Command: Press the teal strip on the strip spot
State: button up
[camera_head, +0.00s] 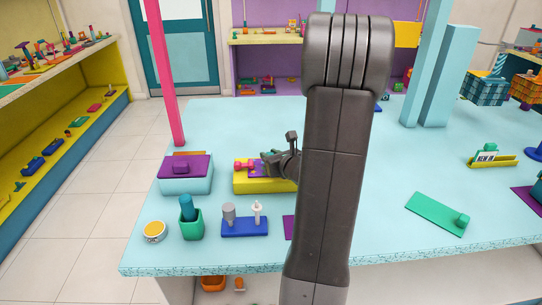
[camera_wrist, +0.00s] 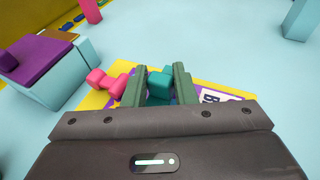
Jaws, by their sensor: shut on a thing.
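My gripper (camera_wrist: 160,92) is shut on a small teal piece, the teal strip (camera_wrist: 159,84), which shows between the two green fingers. In the head view, my gripper (camera_head: 272,161) is just above a yellow block (camera_head: 262,187) on the table. The block's top has a purple patch (camera_head: 254,171), which also shows under the fingers in the wrist view, next to a white label with dark letters (camera_wrist: 211,98). I cannot tell which marking is the strip spot. I cannot tell whether the strip touches the block. My arm hides the block's right side.
A pink knobbed piece (camera_wrist: 106,82) sits on the block's left part. A purple-lidded box (camera_head: 185,174) stands left of it. In front are a green cup (camera_head: 191,225), a blue stand (camera_head: 244,227) and a round yellow tin (camera_head: 155,232). A pink post (camera_head: 162,75) rises behind.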

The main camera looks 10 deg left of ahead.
jog(key=shift+f+b, duration=0.95)
jog(key=shift+f, duration=0.1)
jog(key=o, duration=1.1)
jog(key=shift+r, duration=0.1)
jog(key=shift+p+v, duration=0.55)
jog(key=shift+v, duration=3.45)
jog(key=b+x, duration=0.1)
jog(key=x, duration=0.7)
